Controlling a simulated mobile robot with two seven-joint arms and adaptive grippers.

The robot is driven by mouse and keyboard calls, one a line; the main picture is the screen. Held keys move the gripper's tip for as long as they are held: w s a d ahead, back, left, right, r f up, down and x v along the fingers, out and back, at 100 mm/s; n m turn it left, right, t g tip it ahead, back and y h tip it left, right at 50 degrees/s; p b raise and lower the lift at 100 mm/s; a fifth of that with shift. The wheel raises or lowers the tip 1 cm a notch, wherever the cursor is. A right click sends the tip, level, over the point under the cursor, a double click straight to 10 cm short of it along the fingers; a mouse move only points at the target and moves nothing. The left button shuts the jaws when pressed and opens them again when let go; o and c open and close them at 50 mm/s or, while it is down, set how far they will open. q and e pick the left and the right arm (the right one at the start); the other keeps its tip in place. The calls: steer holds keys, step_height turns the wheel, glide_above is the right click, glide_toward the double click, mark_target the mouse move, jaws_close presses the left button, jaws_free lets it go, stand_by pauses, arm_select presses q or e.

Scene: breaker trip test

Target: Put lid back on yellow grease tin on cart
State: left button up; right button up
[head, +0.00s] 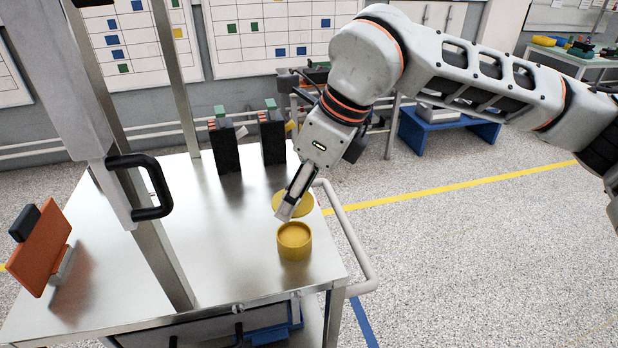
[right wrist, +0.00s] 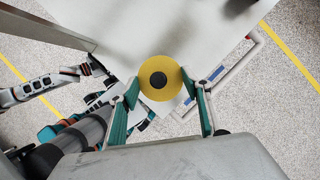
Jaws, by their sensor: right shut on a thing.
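The yellow grease tin (head: 294,243) stands upright and open-topped near the right front corner of the metal cart (head: 232,262). The round yellow lid (head: 303,204) shows just behind the tin in the head view. My right gripper (head: 286,209) reaches down from above and is shut on the lid. In the right wrist view the lid (right wrist: 160,92) is a yellow disc with a dark centre between the green fingers of the right gripper (right wrist: 163,88). The tin cannot be made out in that view. I cannot tell the lid's height above the cart top. My left gripper is not in view.
Two black breaker-like blocks (head: 226,148) (head: 272,138) stand at the cart's back. An orange panel (head: 40,247) stands at the left. Metal posts and a black handle (head: 150,187) rise in front. A pale rail (head: 345,235) runs along the cart's right edge. The cart's middle is clear.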

mark_target(302, 204)
steer(key=shift+s+f, duration=0.1)
steer(key=shift+f, duration=0.45)
steer(key=shift+f+b, duration=0.75)
steer(key=shift+f, duration=0.7)
steer(key=shift+f+b, duration=0.65)
steer(key=shift+f, duration=0.15)
steer(key=shift+f+b, duration=0.35)
steer(key=shift+f, duration=0.05)
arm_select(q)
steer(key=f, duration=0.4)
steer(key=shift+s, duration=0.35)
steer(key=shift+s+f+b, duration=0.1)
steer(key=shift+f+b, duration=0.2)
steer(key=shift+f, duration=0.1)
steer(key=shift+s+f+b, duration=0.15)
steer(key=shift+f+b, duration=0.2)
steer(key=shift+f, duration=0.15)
arm_select(e)
steer(key=shift+f, duration=0.15)
steer(key=o, duration=1)
